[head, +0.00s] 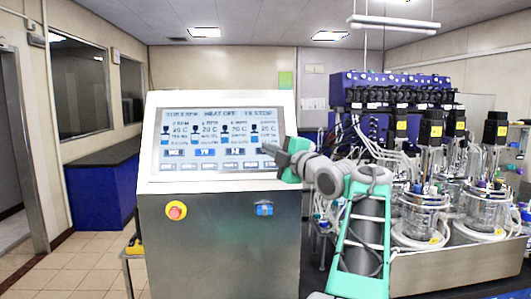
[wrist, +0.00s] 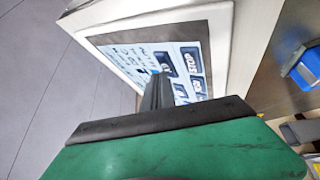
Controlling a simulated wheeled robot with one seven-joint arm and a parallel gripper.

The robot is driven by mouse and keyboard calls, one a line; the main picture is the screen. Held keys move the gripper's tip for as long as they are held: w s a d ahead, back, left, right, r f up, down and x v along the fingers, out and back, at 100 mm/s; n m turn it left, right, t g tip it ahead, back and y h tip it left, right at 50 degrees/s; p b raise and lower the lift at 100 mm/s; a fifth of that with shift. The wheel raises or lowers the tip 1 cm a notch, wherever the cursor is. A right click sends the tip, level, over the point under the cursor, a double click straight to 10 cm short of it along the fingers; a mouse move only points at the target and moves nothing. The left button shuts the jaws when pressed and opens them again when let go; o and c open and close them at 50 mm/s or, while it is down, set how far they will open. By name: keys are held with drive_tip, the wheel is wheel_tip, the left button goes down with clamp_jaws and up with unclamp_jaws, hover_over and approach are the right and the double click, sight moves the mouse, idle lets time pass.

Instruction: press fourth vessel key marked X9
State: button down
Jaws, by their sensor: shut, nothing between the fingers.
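The touchscreen (head: 220,138) on the white console shows four vessel columns. My gripper (head: 268,151) is shut and empty at the screen's right side. In the wrist view its fingertips (wrist: 157,78) overlap the screen (wrist: 130,54) just by a dark blue key (wrist: 162,59) with unclear marking. I cannot tell whether they touch.
A red emergency button (head: 176,210) and a blue switch (head: 264,209) sit on the console front. Glass vessels (head: 424,212) stand on a metal bench at right. A blue-sided counter (head: 104,185) stands at left, with open floor before it.

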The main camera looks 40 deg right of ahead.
drive_tip(key=shift+w+d+f, duration=0.2)
drive_tip(key=shift+w, duration=0.05)
idle(0.6)
drive_tip(key=shift+s, duration=0.1)
drive_tip(key=shift+s+a+r+b, duration=0.4)
drive_tip(key=shift+s+b, duration=0.05)
drive_tip(key=shift+b, duration=0.2)
drive_tip(key=shift+s, duration=0.1)
drive_tip(key=s+a+r, duration=0.1)
drive_tip(key=s+a+r+b, duration=0.1)
drive_tip(key=s, duration=0.1)
drive_tip(key=shift+s+a+r+b, duration=0.2)
drive_tip(key=shift+r+b, duration=0.05)
drive_tip(key=shift+b, duration=0.05)
idle(0.6)
